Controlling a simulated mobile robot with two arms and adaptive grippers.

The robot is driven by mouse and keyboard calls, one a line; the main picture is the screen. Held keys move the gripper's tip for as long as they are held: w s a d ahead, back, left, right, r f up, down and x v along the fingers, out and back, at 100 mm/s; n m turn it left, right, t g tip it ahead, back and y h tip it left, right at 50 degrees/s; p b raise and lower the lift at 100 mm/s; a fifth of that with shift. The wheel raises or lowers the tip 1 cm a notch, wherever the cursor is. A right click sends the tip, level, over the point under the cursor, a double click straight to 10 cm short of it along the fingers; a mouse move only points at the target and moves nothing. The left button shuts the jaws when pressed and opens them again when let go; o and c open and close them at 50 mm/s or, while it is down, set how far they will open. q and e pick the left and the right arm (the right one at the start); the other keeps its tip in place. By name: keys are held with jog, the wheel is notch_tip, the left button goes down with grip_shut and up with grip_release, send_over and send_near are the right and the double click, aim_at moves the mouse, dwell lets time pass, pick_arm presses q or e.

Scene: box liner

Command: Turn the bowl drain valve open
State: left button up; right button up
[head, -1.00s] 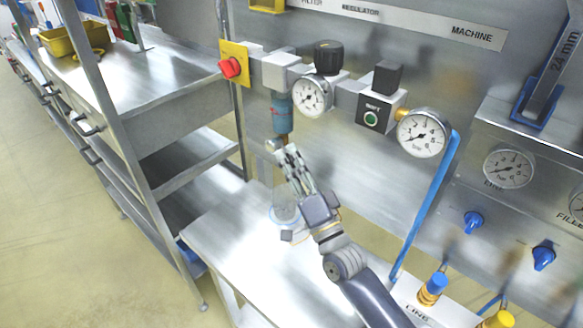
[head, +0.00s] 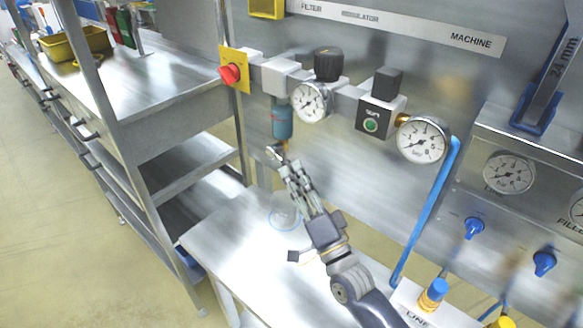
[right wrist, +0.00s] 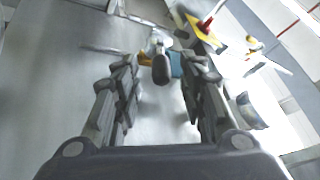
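The blue filter bowl (head: 282,120) hangs upright under the regulator row on the metal panel. A small brass-coloured drain valve (head: 284,145) shows at its lower end, just above my right fingers. In the right wrist view a dark rounded knob (right wrist: 161,70) lies between the fingertips, with brass and the blue bowl (right wrist: 176,65) behind it. My right gripper (head: 283,163) is below the bowl, pointing up at it. In the right wrist view the right gripper (right wrist: 160,72) is open, with gaps on both sides of the knob. My left gripper is not in view.
A clear cup (head: 284,212) stands on the metal bench (head: 230,240) below the gripper. Gauges (head: 422,139) and a red knob on a yellow plate (head: 231,75) flank the bowl. A shelf unit (head: 180,110) stands to the left.

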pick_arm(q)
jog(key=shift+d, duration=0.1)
pick_arm(e)
jog(key=v, duration=0.9)
jog(key=shift+c, duration=0.6)
